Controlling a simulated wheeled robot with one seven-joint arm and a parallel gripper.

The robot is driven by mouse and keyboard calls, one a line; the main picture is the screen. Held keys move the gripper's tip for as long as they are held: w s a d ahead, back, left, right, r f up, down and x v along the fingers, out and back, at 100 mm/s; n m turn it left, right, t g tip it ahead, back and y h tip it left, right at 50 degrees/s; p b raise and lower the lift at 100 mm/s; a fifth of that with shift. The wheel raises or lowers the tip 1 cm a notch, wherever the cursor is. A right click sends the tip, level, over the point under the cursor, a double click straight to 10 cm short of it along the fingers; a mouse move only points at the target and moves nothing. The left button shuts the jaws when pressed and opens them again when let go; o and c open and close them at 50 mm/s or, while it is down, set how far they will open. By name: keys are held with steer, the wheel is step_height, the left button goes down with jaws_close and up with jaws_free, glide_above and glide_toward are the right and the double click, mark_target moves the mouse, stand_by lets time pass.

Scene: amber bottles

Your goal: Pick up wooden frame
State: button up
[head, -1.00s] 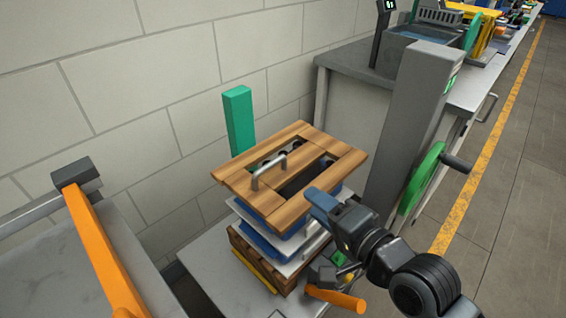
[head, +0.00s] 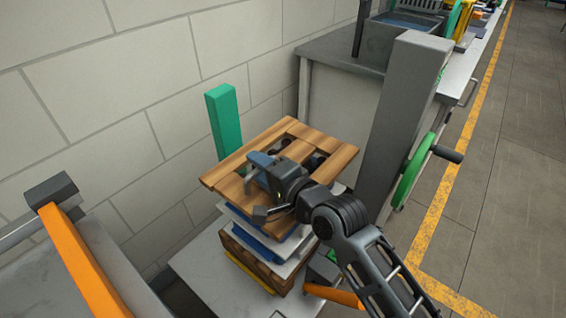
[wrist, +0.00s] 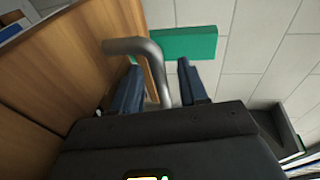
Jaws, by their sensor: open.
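The wooden frame (head: 322,168) lies flat on top of a stack of trays, with openings in its top. It also fills the left of the wrist view (wrist: 55,70). Its metal handle (wrist: 140,48) rises from the wood. My gripper (head: 257,172) is over the frame at the handle. In the wrist view my gripper (wrist: 160,85) is open, with the bent end of the handle between its two blue-grey fingers. I cannot tell whether either finger touches the handle. In the head view my gripper hides most of the handle.
White and blue trays (head: 262,238) and a wooden crate (head: 240,256) sit below the frame on a grey table (head: 205,270). A green post (head: 222,120) stands behind, by the wall. A grey column (head: 400,110) with a green wheel (head: 412,172) stands right. An orange bar (head: 80,255) is left.

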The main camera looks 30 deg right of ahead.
steer(key=shift+w, duration=0.1)
jaws_close()
stand_by(0.3)
